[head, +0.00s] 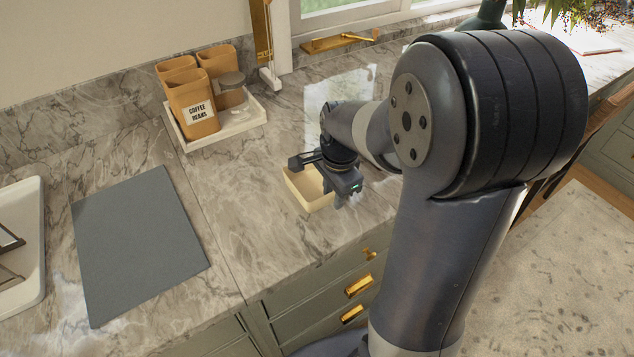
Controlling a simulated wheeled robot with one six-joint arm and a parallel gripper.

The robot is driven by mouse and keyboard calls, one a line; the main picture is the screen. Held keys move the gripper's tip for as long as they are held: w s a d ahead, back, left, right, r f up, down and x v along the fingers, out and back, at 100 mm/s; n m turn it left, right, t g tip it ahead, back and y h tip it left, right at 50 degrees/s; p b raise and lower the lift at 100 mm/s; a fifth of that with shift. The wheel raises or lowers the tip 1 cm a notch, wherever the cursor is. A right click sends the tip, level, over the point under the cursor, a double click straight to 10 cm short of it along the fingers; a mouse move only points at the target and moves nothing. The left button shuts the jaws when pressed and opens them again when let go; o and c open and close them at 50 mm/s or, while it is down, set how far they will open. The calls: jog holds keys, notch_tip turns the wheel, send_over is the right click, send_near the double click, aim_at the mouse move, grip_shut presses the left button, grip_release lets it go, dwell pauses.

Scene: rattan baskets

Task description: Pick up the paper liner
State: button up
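A small, pale yellow, shallow open container (295,192) sits on the marble counter; it looks like the paper liner, though I cannot be sure. My gripper (348,195) is over its right side and hides part of it. The gripper points down, and its fingers are small and dark in this view. I cannot tell whether they touch the liner's wall, or whether they are open or shut.
A grey mat (140,245) lies on the counter at left, beside a white sink edge (35,240). A white tray (225,130) holds several brown coffee canisters (190,103) and a glass jar (231,92) at the back. Counter between mat and liner is clear.

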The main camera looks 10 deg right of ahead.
grip_shut()
jog(key=shift+r, duration=0.15)
dwell(0.4)
